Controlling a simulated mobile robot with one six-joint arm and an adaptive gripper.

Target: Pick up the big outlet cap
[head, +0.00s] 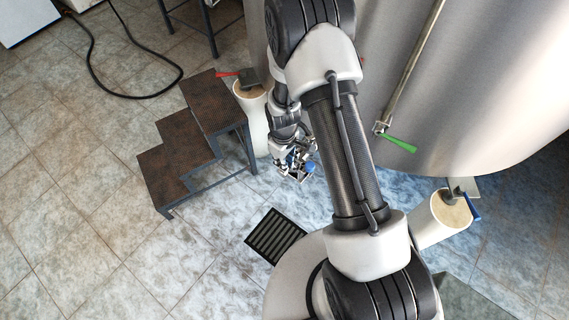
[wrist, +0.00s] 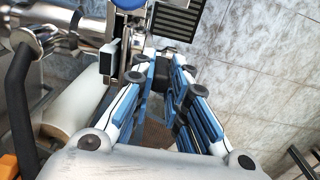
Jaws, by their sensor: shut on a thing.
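My gripper (wrist: 165,72) fills the middle of the wrist view, its blue-padded fingers closed together at the far end. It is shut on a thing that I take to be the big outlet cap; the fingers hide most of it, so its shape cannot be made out. In the head view my gripper (head: 293,160) is low beside the tank, among small metal fittings. A round blue part (wrist: 128,4) shows just past the fingertips; it also appears in the head view (head: 308,168). A shiny steel outlet pipe (wrist: 45,38) is left of the fingers.
The steel tank (head: 470,80) rises at the right, with a green-handled rod (head: 398,144) on its side. Rusty steps (head: 183,150) stand to the left. Tank feet (head: 252,112) (head: 440,222) flank the area. A floor drain (head: 274,237) lies in front.

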